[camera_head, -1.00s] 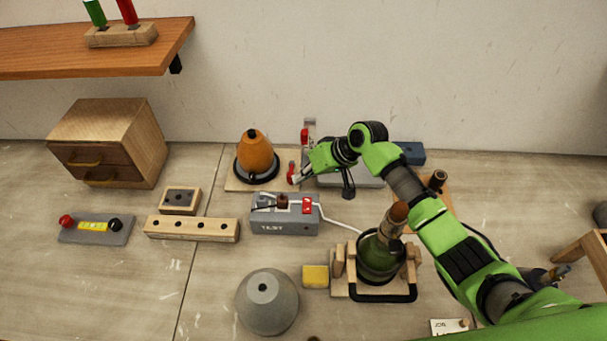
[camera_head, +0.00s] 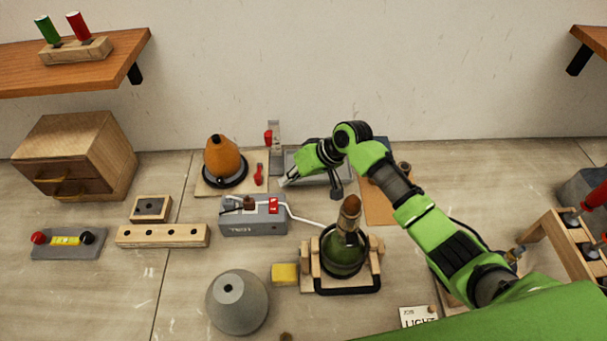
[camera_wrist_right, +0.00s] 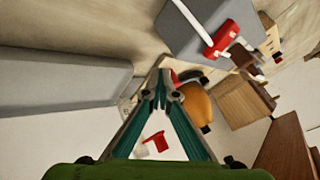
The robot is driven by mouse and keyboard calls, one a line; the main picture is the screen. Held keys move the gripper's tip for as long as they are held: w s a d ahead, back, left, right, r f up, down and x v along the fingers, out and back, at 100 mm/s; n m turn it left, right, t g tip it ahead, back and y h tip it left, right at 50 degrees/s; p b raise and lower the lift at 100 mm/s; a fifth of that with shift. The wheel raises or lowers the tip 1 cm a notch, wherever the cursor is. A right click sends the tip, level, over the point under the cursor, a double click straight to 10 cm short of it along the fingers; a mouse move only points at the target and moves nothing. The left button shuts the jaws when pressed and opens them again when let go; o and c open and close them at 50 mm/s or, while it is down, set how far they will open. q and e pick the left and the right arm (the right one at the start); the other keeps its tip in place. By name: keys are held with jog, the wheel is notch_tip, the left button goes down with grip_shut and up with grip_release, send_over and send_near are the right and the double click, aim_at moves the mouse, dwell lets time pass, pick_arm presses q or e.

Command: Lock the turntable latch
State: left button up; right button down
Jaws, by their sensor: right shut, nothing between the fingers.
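An orange gourd-shaped body (camera_head: 222,160) sits on a black round base, the turntable (camera_head: 240,180), on a thin wooden board (camera_head: 204,188). The red latch lever (camera_head: 259,174) stands at the board's right edge, beside the turntable; whether it is locked I cannot tell. My right gripper (camera_head: 284,183) is shut and empty, just right of the red lever with a small gap. In the right wrist view the shut fingertips (camera_wrist_right: 161,90) point toward the orange body (camera_wrist_right: 196,105), and a red part is partly hidden behind them. My left gripper is not in view.
A grey TEST box (camera_head: 240,228) with a red switch (camera_head: 273,206) stands in front of the gripper. A red-handled wall switch (camera_head: 268,138) is behind. A grey tray (camera_head: 304,164) lies under my right arm. A green bottle-like body (camera_head: 343,258) stands in a wooden cradle.

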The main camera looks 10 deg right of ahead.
jog(key=shift+s+r, duration=0.25)
jog(key=shift+r, duration=0.05)
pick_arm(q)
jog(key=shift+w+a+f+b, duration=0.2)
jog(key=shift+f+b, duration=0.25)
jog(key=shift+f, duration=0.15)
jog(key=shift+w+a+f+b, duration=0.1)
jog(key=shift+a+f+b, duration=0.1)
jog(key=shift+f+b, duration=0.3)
pick_arm(e)
jog(key=s+d+r, duration=0.1)
jog(key=s+r, duration=0.2)
jog(key=r, duration=0.3)
jog(key=shift+s, duration=0.4)
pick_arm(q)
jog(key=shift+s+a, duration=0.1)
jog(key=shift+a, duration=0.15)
pick_arm(e)
jog(key=shift+d+r, duration=0.1)
jog(key=shift+d, duration=0.1)
